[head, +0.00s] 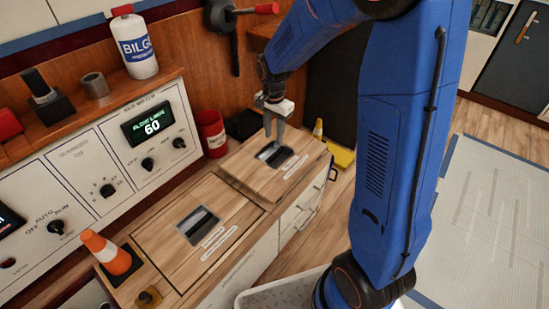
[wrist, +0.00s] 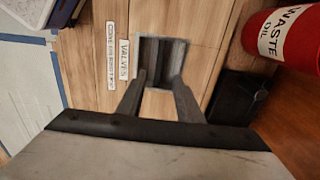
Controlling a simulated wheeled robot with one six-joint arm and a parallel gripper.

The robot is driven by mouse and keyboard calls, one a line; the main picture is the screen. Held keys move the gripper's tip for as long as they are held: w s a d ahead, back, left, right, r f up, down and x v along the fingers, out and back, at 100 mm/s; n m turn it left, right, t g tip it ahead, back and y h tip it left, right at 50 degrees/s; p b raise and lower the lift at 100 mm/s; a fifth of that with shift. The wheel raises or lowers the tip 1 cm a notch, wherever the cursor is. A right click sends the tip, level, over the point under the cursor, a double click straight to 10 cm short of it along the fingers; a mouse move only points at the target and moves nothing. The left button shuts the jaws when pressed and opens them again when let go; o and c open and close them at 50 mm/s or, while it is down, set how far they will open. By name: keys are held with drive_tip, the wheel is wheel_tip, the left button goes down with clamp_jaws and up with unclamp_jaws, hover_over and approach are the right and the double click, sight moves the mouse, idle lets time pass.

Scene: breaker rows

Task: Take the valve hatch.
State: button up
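The valve hatch (head: 258,180) is the farther of two wooden lids in the counter top, lying flat. In the wrist view, a "VALVES" label (wrist: 124,60) sits beside the hatch's recessed grey pull (wrist: 162,55); the pull also shows in the head view (head: 275,157). My gripper (head: 273,138) points down over this pull. In the wrist view, the fingers of my gripper (wrist: 160,80) are apart with bare wood between them, and their tips overlap the edge of the pull. Whether they touch it I cannot tell.
A nearer hatch (head: 165,240) has a similar pull. A red waste-oil can (head: 212,133) stands behind the valve hatch; it also shows in the wrist view (wrist: 285,35). An orange cone (head: 107,252) stands at the counter's near left. The floor on the right is clear.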

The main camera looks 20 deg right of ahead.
sight(274, 154)
wheel_tip(274, 154, down, 11)
drive_tip(key=shift+d+r, duration=0.1)
clamp_jaws()
idle(0.5)
idle(1.3)
